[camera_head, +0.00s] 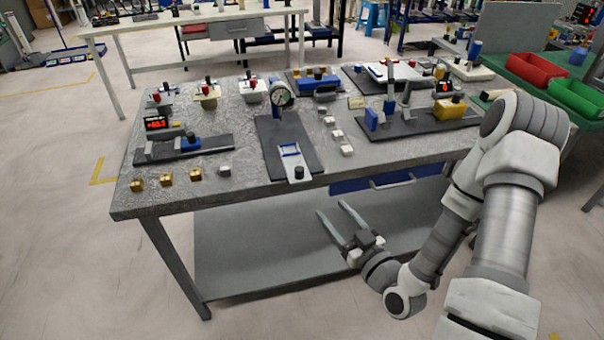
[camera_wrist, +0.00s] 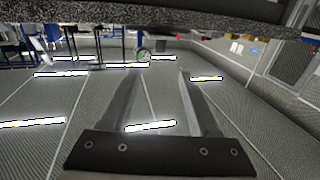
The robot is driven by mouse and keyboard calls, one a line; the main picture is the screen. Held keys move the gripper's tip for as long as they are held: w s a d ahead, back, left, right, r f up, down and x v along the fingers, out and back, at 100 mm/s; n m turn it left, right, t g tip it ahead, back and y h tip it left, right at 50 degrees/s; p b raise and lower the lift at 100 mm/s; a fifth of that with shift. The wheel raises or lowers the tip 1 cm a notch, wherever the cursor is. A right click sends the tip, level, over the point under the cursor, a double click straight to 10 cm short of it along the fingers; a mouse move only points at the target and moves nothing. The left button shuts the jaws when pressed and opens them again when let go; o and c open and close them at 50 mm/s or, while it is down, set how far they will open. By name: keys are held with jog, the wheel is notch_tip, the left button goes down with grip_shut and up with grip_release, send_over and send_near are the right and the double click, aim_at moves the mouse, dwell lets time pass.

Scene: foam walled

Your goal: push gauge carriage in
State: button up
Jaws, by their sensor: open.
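The gauge fixture is a dark plate (camera_head: 271,140) on the metal table, with a round dial gauge (camera_head: 280,95) on a post at its far end. The gauge carriage (camera_head: 291,160), a pale slide with a blue frame, lies on the plate's near half. Its black knob (camera_head: 299,172) is at the near end, by the table's front edge. My gripper (camera_head: 331,208) is in front of the table, below and slightly right of the carriage, touching nothing. Its two fingers are apart and empty, also in the wrist view (camera_wrist: 160,71).
The metal table (camera_head: 235,190) has a blue drawer (camera_head: 375,182) under its front edge and a lower shelf (camera_head: 260,250). Small brass blocks (camera_head: 166,180) lie left of the plate, pale blocks (camera_head: 337,134) right. Other fixtures crowd the back. The wrist view looks upside down.

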aim_at(302, 174)
jog(key=b+x, duration=1.3)
jog(key=x, duration=0.3)
jog(key=shift+w+a, duration=0.25)
jog(key=shift+w, duration=0.05)
grip_shut()
dwell(1.4)
